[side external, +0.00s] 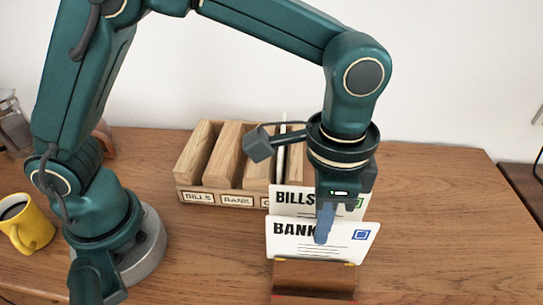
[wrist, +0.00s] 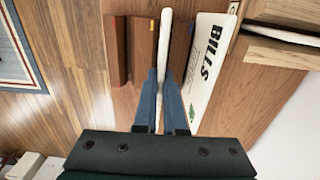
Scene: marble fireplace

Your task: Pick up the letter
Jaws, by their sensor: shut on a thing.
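Two white letters stand in a brown wooden holder (side external: 315,279) near the table's front edge. The front letter, marked BANK (side external: 345,246), stands before one marked BILLS (side external: 290,205). My gripper (side external: 325,228) points down over them, one blue finger against the BANK letter's face. In the wrist view my gripper (wrist: 165,100) is shut on the BANK letter (wrist: 165,50), seen edge-on between the holder's slats (wrist: 144,50). The BILLS letter (wrist: 210,60) leans apart on the right.
A wooden sorter (side external: 220,195) with BILLS, BANK and a partly hidden label stands behind the letters; a white item (side external: 281,150) stands upright in it. A yellow mug (side external: 32,232) is at the far left. The tabletop (side external: 430,220) on the right is clear.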

